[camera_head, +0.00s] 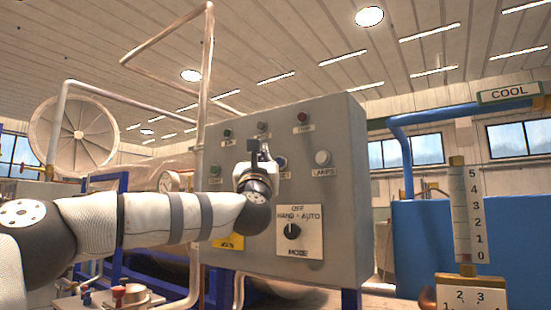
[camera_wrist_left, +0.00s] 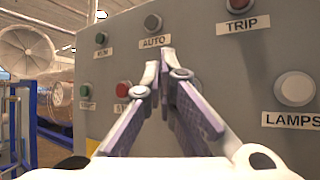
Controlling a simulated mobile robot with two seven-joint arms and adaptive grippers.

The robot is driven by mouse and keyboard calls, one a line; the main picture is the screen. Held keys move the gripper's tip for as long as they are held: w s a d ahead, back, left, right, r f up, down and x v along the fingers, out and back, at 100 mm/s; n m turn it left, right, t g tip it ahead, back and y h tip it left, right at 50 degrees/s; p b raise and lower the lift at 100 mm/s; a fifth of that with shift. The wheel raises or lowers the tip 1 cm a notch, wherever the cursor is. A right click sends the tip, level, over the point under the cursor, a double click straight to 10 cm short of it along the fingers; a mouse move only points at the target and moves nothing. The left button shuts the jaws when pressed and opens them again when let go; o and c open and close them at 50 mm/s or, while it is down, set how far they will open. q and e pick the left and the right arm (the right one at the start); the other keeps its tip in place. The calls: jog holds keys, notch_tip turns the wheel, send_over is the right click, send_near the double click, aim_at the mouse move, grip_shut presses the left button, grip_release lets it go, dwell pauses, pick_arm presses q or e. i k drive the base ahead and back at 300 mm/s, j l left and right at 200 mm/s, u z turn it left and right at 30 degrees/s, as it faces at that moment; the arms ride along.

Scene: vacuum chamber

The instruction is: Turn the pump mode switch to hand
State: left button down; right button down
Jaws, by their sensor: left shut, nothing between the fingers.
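The mode switch (camera_head: 292,231) is a black knob on a pale plate on the front of a grey control box (camera_head: 340,150). The plate reads OFF at the top, HAND on the left, AUTO on the right and MODE below. The knob's exact pointing is too small to tell. My left gripper (camera_head: 259,150) is up in front of the box, above and left of the switch and apart from it. In the left wrist view its fingertips (camera_wrist_left: 167,56) meet, empty, just below the AUTO label. The switch is outside that view. My right gripper is not in view.
The box also carries several lamps and buttons, among them a TRIP button (camera_head: 303,117) and a white LAMPS button (camera_head: 322,157). My left arm hides part of its lower left. A copper pipe (camera_head: 205,90) rises at its left. A blue tank (camera_head: 432,245) stands right.

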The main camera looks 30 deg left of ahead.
aim_at(292, 232)
jog(key=k+l, duration=0.7)
jog(key=k, duration=0.2)
